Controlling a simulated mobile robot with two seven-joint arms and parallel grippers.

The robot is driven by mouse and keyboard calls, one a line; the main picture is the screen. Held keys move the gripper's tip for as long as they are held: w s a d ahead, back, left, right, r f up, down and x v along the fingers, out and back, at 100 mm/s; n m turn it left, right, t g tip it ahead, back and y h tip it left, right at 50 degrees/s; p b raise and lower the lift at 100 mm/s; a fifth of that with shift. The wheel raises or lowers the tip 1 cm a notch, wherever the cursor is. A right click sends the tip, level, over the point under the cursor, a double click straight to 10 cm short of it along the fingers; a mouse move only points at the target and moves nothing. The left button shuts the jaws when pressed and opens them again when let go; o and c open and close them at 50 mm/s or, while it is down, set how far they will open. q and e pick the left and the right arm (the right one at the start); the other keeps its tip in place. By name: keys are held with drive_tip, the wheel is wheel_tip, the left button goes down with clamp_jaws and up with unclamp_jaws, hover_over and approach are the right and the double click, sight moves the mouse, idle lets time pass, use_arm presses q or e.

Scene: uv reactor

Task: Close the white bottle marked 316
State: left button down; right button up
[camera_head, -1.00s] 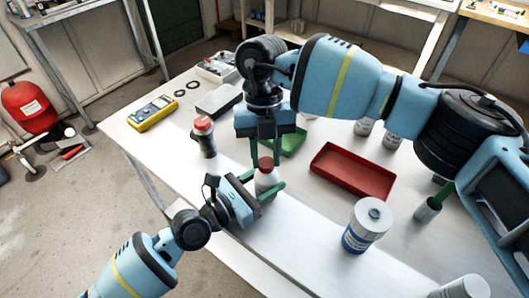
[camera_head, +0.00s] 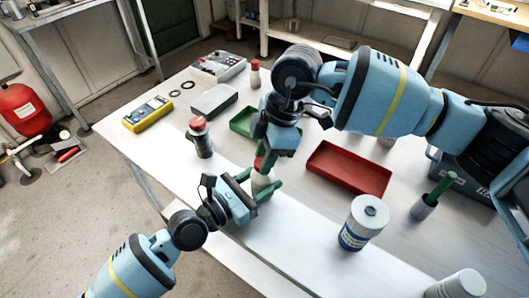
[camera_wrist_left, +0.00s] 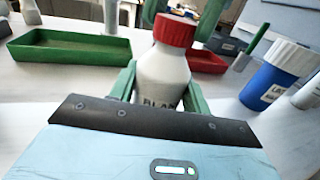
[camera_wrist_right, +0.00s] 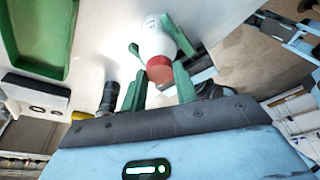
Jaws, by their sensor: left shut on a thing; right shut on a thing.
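A white bottle (camera_head: 262,181) with a red cap (camera_head: 259,163) stands near the table's front edge. In the left wrist view the bottle (camera_wrist_left: 162,76) is upright, with the cap (camera_wrist_left: 176,31) on its neck; its partly hidden label reads "BLA...", and no 316 is visible. My left gripper (camera_head: 259,186) is shut on the bottle's body from the front. My right gripper (camera_head: 265,167) reaches down from above, shut on the cap. The right wrist view shows the red cap (camera_wrist_right: 160,72) between its green fingers. How tightly the cap sits I cannot tell.
Another red-capped white bottle (camera_head: 255,75) stands at the back. A dark red-topped bottle (camera_head: 201,140) stands left of the grippers. A red tray (camera_head: 348,170), a green tray (camera_head: 242,121), a large white-blue jar (camera_head: 363,222) and a green-handled tool (camera_head: 432,196) are nearby.

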drive_tip(key=m, duration=0.2)
drive_tip(key=shift+s+a+m+t, duration=0.4)
drive_tip(key=shift+m, duration=0.4)
drive_tip(key=shift+w+d+m, duration=0.15)
drive_tip(key=shift+d+m, duration=0.1)
drive_tip(key=shift+m, duration=0.45)
drive_tip(key=o, duration=0.9)
drive_tip(key=shift+d, duration=0.1)
drive_tip(key=shift+w+t, duration=0.1)
drive_tip(key=shift+t, duration=0.2)
drive_tip(key=shift+r, duration=0.1)
drive_tip(key=shift+r, duration=2.15)
drive_tip(key=shift+c, duration=0.2)
